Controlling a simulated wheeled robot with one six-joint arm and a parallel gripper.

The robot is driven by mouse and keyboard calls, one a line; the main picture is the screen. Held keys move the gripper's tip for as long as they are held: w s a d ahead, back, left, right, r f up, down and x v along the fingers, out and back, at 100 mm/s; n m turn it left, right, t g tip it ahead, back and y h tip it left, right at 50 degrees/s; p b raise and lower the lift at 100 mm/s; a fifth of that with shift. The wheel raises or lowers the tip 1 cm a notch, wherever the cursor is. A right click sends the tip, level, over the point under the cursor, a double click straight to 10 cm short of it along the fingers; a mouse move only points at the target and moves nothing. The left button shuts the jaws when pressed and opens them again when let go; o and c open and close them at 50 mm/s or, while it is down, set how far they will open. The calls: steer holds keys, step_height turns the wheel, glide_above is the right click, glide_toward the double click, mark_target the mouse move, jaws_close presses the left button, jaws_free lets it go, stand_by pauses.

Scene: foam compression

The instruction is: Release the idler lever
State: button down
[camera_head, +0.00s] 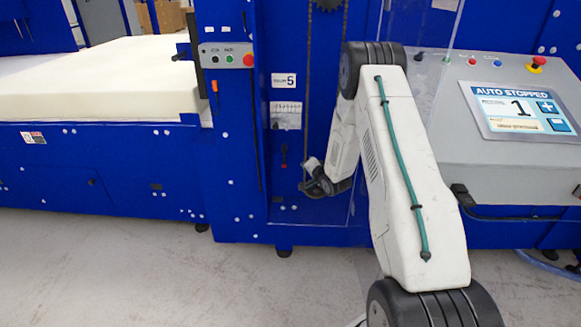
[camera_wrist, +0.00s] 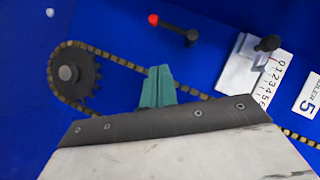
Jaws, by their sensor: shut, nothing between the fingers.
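A black lever with a red tip (camera_wrist: 174,29), which looks like the idler lever, sticks out from the blue panel in the wrist view, beyond my fingertips and slightly right. It is small in the head view (camera_head: 284,156), below the scale plate. My gripper (camera_wrist: 158,76) shows teal fingers closed together and empty, apart from the lever in the picture. A grey block with a black knob (camera_wrist: 268,43) sits by the numbered scale (camera_wrist: 264,90) to the right. In the head view my arm's end is low at the panel; its fingers are hard to make out.
A toothed sprocket (camera_wrist: 72,72) carries a chain (camera_wrist: 120,61) that runs behind my fingers. A clear guard (camera_head: 340,215) stands around this bay. A grey control console (camera_head: 500,160) reading "AUTO STOPPED" is at right, and a foam block (camera_head: 110,75) lies at left.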

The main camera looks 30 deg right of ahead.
glide_toward(284, 156)
steer(key=w+d+f, duration=0.4)
steer(key=shift+w+a+f, duration=0.95)
steer(key=shift+a+f, duration=0.05)
steer(key=shift+a, duration=0.05)
steer(key=shift+a, duration=0.1)
steer(key=shift+a+f, duration=0.1)
